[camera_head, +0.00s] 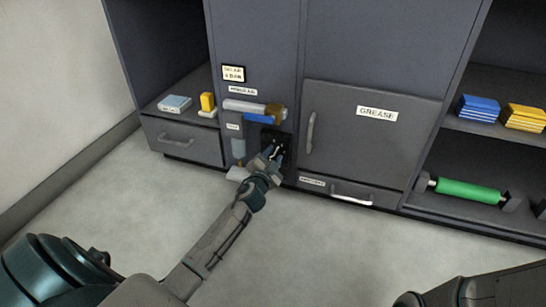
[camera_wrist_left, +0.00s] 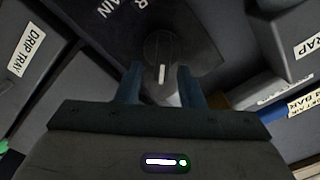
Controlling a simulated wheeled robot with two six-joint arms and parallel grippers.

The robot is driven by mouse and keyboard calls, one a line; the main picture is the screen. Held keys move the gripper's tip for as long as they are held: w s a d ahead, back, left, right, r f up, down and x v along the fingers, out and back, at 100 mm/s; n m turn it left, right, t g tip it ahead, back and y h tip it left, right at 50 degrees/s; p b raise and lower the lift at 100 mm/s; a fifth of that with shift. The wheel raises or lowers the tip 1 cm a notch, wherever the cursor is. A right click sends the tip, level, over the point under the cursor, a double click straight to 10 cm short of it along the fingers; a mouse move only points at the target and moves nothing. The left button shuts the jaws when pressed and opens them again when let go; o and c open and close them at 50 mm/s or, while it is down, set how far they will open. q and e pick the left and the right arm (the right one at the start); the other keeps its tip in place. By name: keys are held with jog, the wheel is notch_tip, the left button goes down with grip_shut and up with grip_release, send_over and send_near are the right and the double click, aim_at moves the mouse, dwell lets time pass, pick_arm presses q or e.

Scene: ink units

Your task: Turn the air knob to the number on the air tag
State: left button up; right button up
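The air knob (camera_wrist_left: 160,46) is round and dark with a white pointer mark, seen in the left wrist view just beyond my left gripper (camera_wrist_left: 158,72). The fingers are apart, one on each side of the pointer, with gaps to the knob. In the head view my left gripper (camera_head: 273,153) is at the dark recess in the cabinet front and hides the knob. The tag (camera_head: 233,73) above appears to read "SET AIR" with a 4 below; the small print is hard to read. My right gripper is out of view.
A grey cylinder with a blue part (camera_head: 258,118) sits just above the recess. A green roller (camera_head: 468,190) lies on the right shelf. The floor in front is clear.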

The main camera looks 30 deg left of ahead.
pick_arm(q)
jog(key=p+v, duration=0.1)
jog(key=v, duration=1)
jog(key=shift+w, duration=0.1)
